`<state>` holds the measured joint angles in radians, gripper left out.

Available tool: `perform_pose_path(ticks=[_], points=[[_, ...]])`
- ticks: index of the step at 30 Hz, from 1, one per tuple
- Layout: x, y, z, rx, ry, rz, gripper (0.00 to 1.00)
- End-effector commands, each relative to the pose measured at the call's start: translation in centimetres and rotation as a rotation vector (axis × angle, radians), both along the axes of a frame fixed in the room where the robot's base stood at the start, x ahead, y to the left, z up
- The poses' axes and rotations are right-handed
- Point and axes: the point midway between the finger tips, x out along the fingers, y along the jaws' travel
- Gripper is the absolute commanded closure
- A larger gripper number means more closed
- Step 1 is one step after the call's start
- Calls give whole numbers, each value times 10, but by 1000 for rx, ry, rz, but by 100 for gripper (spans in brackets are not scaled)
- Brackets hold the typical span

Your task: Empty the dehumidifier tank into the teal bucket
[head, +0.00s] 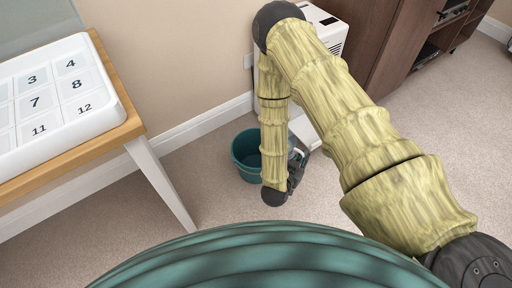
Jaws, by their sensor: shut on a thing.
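The teal bucket (243,172) stands on the carpet near the wall, partly hidden behind my forearm. The white dehumidifier (328,32) stands against the wall beyond my arm, with much of its front hidden. My gripper (299,158) is low at the bucket's right side, shut on a white piece that appears to be the tank (307,131). Most of the tank is hidden by my arm. I cannot tell whether it is tilted or touches the bucket's rim.
A wooden-topped table (130,124) with white legs stands at the left, bearing a white tray with numbered squares (60,142). A dark brown cabinet (385,45) stands at the back right. The carpet (455,130) at the right is clear.

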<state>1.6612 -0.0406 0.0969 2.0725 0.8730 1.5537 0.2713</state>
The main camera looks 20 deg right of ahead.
Motion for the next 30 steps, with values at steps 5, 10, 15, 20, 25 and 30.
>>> perform_pose_path(ticks=[5,10,15,20,25,30], points=[[-23,-11,-9,-1,-2,-74,100],[-32,-14,-13,1,-3,-103,100],[-34,-15,-13,1,-3,-106,100],[-33,-13,-12,-1,-1,-104,100],[-31,-12,-9,-22,23,-104,100],[-27,-9,-4,-64,78,-103,100]])
